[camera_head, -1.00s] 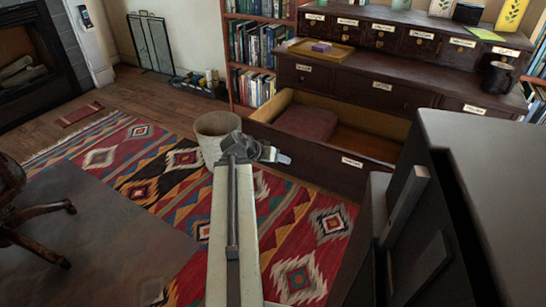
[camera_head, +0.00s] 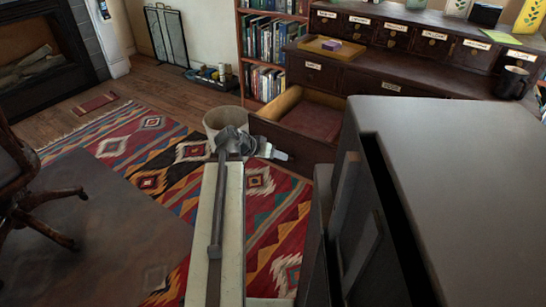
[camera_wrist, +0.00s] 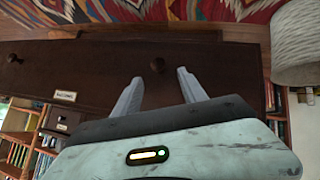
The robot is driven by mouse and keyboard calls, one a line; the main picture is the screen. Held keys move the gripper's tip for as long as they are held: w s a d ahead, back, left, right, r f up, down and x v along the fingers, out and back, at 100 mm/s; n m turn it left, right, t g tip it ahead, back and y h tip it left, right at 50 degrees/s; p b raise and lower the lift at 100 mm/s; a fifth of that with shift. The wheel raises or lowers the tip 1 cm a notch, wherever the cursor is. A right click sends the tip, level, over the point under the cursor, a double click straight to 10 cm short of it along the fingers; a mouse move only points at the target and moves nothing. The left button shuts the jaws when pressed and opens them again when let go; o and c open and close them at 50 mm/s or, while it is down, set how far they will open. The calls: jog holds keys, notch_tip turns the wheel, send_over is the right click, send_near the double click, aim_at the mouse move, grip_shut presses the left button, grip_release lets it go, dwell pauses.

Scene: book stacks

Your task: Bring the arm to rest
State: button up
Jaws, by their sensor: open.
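My gripper (camera_head: 283,155) is at the end of my extended arm, in front of the open drawer of the dark wooden desk in the head view. In the wrist view, my gripper (camera_wrist: 160,75) has its two pale fingers spread apart with nothing between them. A dark wooden front with a round knob (camera_wrist: 157,64) shows beyond the fingers. I cannot tell whether the fingers touch it.
A large dark grey block (camera_head: 450,170) fills the right side, close by. The open drawer (camera_head: 300,142) juts out beside a pale wastebasket (camera_head: 222,119). A patterned rug (camera_head: 270,220) covers the floor. A chair (camera_head: 25,180) stands left.

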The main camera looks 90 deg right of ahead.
jog(key=shift+s, duration=0.3)
